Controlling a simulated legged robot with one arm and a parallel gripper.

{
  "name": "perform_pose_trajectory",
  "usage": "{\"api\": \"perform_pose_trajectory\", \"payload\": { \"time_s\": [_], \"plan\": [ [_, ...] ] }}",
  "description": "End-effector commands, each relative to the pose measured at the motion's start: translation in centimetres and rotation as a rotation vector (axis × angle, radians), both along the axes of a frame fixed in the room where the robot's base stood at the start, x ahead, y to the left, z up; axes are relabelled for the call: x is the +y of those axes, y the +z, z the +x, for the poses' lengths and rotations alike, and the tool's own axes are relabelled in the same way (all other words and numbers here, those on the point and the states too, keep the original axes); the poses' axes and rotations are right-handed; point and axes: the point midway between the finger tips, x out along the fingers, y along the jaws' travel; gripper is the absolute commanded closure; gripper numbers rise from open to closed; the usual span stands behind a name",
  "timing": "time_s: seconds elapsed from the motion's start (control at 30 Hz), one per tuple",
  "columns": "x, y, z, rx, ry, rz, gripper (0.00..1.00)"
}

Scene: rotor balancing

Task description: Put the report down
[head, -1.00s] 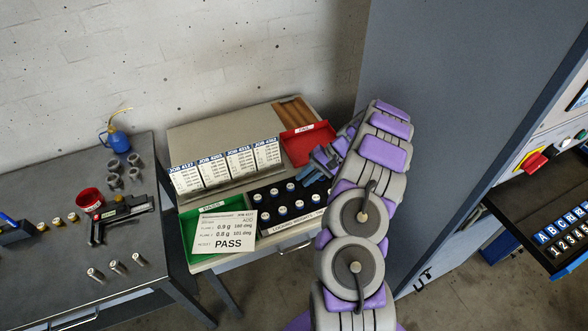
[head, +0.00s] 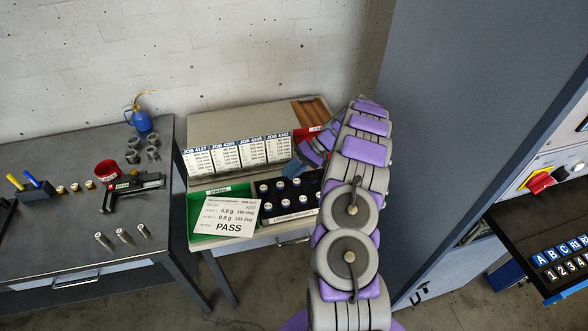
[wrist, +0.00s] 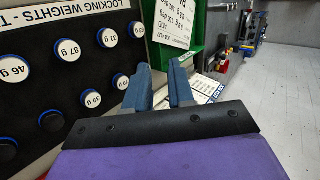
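The report is a white sheet (head: 226,216) marked PASS. In the wrist view part of the report (wrist: 176,20) shows against the green tray wall (wrist: 195,45). My gripper (head: 294,168) is to the right of the report, above the back of the black weights tray, apart from the report. In the wrist view my gripper's blue fingers (wrist: 161,84) stand apart with nothing held between them.
A row of job cards (head: 239,153) stands behind the trays. The black tray (head: 292,210) holds several capped weights. A red tray (head: 309,132) is partly hidden behind my arm. The left bench holds an oil can (head: 141,121) and a red cup (head: 106,170). A cabinet (head: 465,110) bounds the right.

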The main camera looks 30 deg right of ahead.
Motion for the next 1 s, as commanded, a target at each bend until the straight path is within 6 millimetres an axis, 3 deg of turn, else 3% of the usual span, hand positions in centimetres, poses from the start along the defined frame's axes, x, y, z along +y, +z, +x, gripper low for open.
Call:
{"api": "perform_pose_trajectory", "payload": {
  "time_s": [0.17, 0.6, 1.0],
  "plan": [
    [1.8, -2.2, 0.4, 0.003, 0.000, 0.005, 0.77],
    [8.8, -7.0, 1.4, 0.003, 0.000, -0.007, 0.77],
    [11.5, -10.1, 2.2, 0.002, -0.001, 0.000, 0.77]
  ]
}}
